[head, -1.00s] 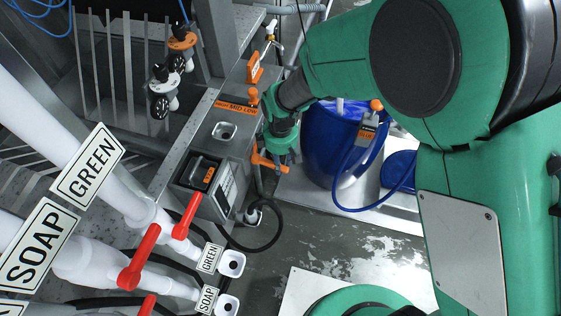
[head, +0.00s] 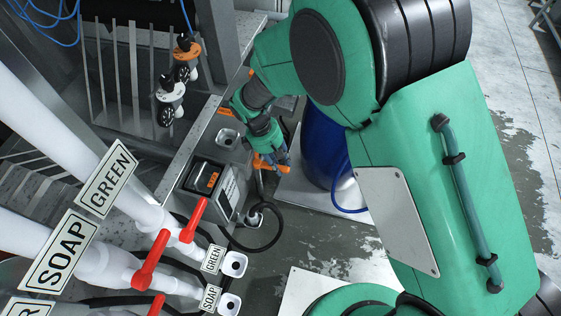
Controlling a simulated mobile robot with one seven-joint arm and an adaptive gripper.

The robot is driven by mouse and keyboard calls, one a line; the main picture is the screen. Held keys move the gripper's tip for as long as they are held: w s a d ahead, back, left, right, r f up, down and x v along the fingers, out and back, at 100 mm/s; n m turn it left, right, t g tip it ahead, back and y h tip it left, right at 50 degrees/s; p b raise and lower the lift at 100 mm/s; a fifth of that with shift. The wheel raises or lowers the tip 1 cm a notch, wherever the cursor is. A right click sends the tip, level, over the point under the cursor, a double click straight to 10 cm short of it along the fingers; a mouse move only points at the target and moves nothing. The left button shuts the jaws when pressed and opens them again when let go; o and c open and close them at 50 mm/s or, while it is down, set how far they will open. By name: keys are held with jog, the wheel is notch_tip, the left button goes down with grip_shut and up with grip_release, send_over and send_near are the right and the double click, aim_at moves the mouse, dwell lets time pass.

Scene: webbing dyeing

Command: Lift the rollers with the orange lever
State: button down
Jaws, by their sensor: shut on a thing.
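My gripper (head: 272,152) reaches down beside the right side of the grey machine housing (head: 205,130). It is shut on the orange lever (head: 263,165), whose ends show on both sides of the fingers. The fingers hide the middle of the lever. The rollers cannot be made out in this view.
A blue barrel (head: 322,150) stands close to the right of my gripper, partly behind my arm. A control box (head: 207,178) sits left of the lever. White pipes with red handles (head: 152,260) and GREEN and SOAP signs (head: 62,250) fill the lower left. A black hose (head: 262,232) loops below the lever.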

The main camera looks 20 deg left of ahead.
jog(key=shift+a+r+h+p, duration=0.45)
jog(key=shift+r+h+p, duration=0.3)
jog(key=shift+h, duration=0.35)
jog(key=shift+a+r+h+p, duration=0.45)
jog(key=shift+r+h+p, duration=0.25)
jog(key=shift+h, duration=0.4)
jog(key=c, duration=1.3)
grip_release()
jog(key=v, duration=1.2)
jog(key=shift+a, duration=0.1)
jog(key=shift+f, duration=0.1)
